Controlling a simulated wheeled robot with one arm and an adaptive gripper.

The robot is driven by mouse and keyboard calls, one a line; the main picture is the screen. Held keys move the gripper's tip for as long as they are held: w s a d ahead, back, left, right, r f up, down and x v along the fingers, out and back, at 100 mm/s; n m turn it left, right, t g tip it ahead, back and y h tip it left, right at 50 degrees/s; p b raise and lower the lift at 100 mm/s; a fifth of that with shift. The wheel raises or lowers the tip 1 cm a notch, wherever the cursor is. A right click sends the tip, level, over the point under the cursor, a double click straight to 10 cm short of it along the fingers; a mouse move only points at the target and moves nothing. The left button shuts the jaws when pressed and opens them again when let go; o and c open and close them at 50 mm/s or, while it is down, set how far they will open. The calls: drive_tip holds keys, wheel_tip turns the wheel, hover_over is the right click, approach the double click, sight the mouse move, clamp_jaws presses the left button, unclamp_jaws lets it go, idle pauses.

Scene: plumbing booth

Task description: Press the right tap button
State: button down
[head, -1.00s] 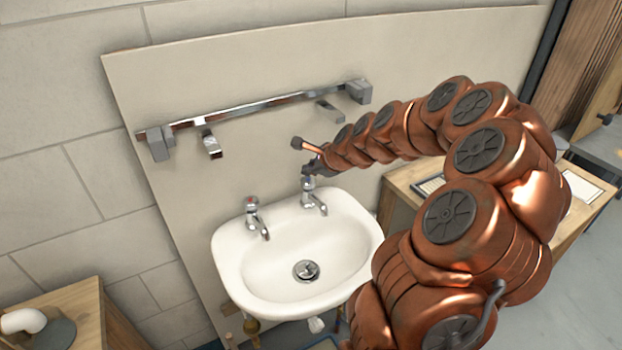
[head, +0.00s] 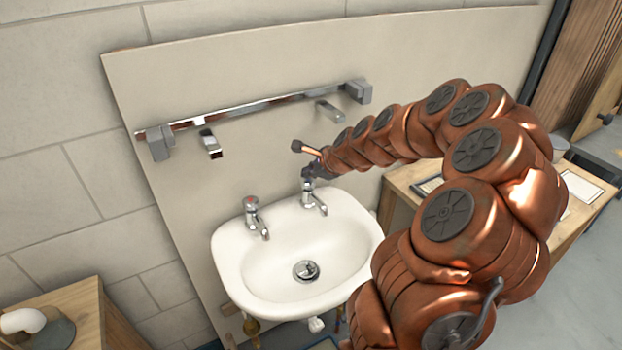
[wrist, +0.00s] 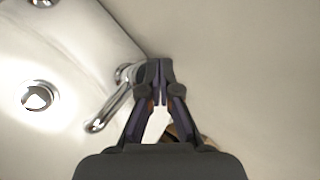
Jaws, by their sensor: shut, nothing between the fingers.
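The right tap (head: 314,199) is chrome and stands at the back right of the white sink (head: 228,255). My gripper (head: 309,172) is directly above it, at or very near its top. In the wrist view, my gripper (wrist: 159,66) is shut and empty, with its tips over the head of the right tap (wrist: 112,105). The tap's button is hidden under the fingers, so I cannot tell whether they touch it. The left tap (head: 255,217), with a red mark on top, stands apart to the left.
A chrome rail (head: 255,106) with grey end blocks and two spouts is mounted on the beige panel (head: 400,60) behind the sink. A wooden table (head: 405,205) with papers stands at the right. A wooden bench (head: 90,310) with a white pipe elbow (head: 22,321) is at the lower left.

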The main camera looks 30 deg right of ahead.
sight(309, 181)
drive_tip(key=shift+f, duration=0.65)
idle(0.7)
idle(0.3)
drive_tip(key=shift+r+p, duration=0.45)
drive_tip(key=shift+r, duration=0.65)
drive_tip(key=shift+r+p, duration=1.55)
drive_tip(key=shift+r, duration=1.05)
drive_tip(key=shift+f, duration=0.1)
